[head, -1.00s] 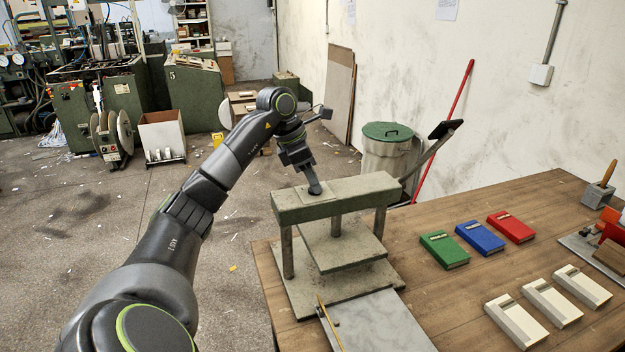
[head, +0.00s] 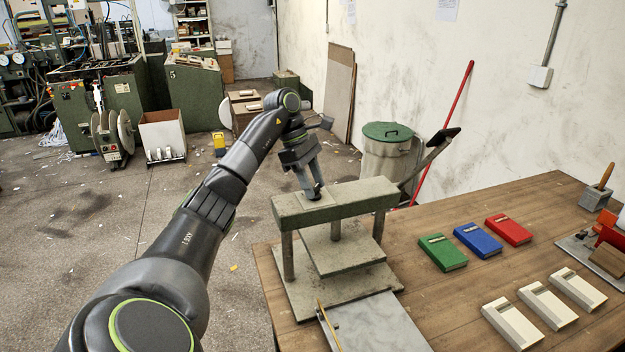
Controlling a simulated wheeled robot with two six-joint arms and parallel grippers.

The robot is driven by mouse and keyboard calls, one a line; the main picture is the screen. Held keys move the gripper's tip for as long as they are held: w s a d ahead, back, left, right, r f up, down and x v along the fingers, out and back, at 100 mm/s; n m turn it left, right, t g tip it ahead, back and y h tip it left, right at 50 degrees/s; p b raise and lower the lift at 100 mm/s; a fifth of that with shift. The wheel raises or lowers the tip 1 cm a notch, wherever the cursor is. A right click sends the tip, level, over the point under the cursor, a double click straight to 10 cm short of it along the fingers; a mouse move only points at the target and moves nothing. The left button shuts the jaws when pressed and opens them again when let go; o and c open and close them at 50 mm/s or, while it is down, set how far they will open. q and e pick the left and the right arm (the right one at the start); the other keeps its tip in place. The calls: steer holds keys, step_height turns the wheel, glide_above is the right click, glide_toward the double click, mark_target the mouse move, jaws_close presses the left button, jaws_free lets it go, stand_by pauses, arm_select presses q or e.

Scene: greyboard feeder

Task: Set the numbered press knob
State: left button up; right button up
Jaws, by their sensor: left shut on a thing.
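The press (head: 345,204) stands at the table's left end, with a thick grey-green top beam on posts above a plate (head: 345,250) and a base. A pale dial plate (head: 318,197) lies on top of the beam near its left end. My left gripper (head: 314,192) points down at this plate and is shut on the small dark press knob there. The knob is mostly hidden by the fingers, and its numbers are too small to read. My right gripper is not in view.
Green (head: 443,252), blue (head: 478,240) and red (head: 509,230) books lie right of the press, with several cream boxes (head: 513,326) in front. A grey board (head: 372,325) with a thin stick lies before the press. A bin (head: 388,150) stands behind the table.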

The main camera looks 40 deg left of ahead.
arm_select(q)
steer(key=shift+r, duration=0.1)
stand_by(0.3)
steer(key=o, duration=1)
steer(key=shift+p+v, duration=5.3)
steer(key=shift+v, duration=0.65)
